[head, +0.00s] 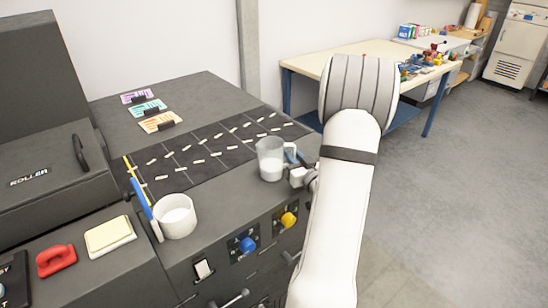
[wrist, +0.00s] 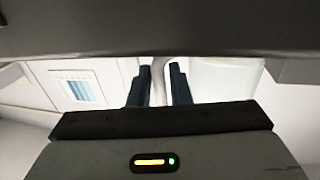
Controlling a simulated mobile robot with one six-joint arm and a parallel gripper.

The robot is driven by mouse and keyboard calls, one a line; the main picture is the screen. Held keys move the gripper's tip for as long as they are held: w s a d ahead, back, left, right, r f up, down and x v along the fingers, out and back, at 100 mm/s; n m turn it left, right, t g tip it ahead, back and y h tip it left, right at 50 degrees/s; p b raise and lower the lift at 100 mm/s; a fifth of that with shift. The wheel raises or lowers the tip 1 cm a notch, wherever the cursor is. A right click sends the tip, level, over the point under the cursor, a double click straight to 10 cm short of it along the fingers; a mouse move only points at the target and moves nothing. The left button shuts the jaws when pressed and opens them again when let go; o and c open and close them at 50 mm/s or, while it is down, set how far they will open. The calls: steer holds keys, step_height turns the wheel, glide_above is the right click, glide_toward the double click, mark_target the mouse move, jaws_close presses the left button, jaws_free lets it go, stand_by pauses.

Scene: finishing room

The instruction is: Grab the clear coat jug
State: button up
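The clear jug (head: 270,160), with pale contents in its lower part, stands upright near the front edge of the dark bench, its handle towards the right. My gripper (head: 295,165) is at the handle on the jug's right side, partly hidden by my wrist.
A white cup (head: 178,217) with a blue stick beside it stands to the left. A marked black mat (head: 205,155) and several coloured cards (head: 147,112) lie behind. A red-handled item (head: 56,260) and a yellow pad (head: 109,235) are front left. A worktable (head: 305,65) is behind my arm.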

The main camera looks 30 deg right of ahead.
steer(key=shift+w, duration=0.2)
steer(key=shift+c, duration=0.5)
jaws_close()
steer(key=shift+r, duration=0.1)
